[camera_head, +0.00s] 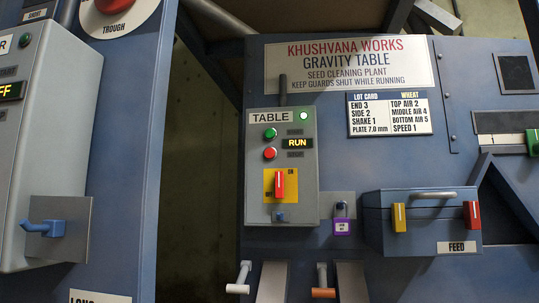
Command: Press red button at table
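The grey control box (295,190) labelled TABLE is mounted on the blue panel in the middle of the head view. Its red button (270,153) sits on the left side, just below a green button (270,133). A small display (297,143) to the right of the buttons reads RUN, and a green lamp (304,116) at the top right is lit. Below is a red rotary switch (280,183) on a yellow plate, its handle upright. Neither of my grippers is in the head view, and nothing covers the red button.
A blue FEED box (420,222) with yellow and red handles juts out at the right. A purple padlock (342,220) hangs beside the control box. Lever handles (241,279) stick out below. At the left, a grey box (60,130) carries a blue lever (43,228).

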